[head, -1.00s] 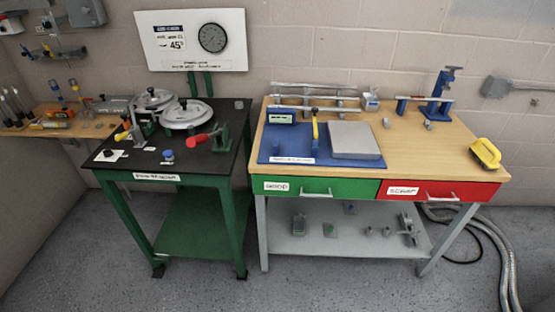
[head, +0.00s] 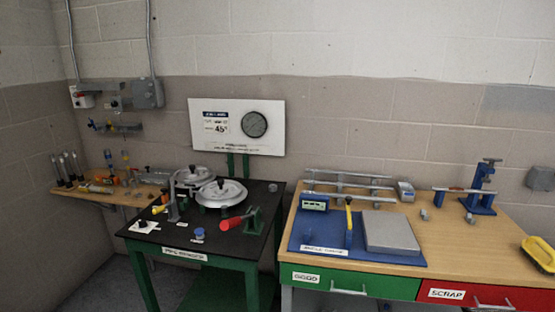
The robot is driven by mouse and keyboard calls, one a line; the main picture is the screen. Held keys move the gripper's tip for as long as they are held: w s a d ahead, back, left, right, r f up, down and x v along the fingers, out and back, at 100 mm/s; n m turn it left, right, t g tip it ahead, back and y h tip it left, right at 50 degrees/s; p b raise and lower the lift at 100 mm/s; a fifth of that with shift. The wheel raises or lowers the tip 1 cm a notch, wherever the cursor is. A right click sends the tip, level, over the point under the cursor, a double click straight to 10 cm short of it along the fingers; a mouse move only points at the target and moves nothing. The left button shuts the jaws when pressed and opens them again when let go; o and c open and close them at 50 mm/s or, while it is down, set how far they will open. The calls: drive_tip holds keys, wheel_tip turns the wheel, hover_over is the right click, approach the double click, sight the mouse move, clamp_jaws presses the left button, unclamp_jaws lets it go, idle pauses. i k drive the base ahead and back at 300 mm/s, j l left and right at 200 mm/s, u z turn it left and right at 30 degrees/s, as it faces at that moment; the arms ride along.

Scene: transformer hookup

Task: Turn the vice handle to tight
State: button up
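A blue vice (head: 482,187) stands at the back right of the wooden-topped bench (head: 440,233). Its grey T-shaped handle (head: 490,161) is on top, with the bar lying roughly sideways. A thin rod or pipe (head: 452,190) runs leftward from the vice, roughly level. I cannot tell from here how tightly the vice grips it. My gripper is not in view.
A blue mat (head: 300,238) with a grey plate (head: 391,232) lies left on this bench. A yellow-handled tool (head: 538,252) sits at the right edge. A black-topped green table (head: 262,200) stands to the left. Green and red drawers face front.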

sight(491, 163)
drive_tip(key=i+l, duration=0.1)
drive_tip(key=l, duration=0.3)
drive_tip(key=i+l+z, duration=0.15)
drive_tip(key=l, duration=0.25)
drive_tip(key=i+l, duration=0.1)
drive_tip(key=l, duration=0.3)
drive_tip(key=i+l+z, duration=0.1)
drive_tip(key=l, duration=0.3)
drive_tip(key=i+l+z, duration=0.1)
drive_tip(key=l, duration=0.25)
drive_tip(key=i+l, duration=0.3)
drive_tip(key=k+l+z, duration=0.05)
drive_tip(key=l, duration=0.05)
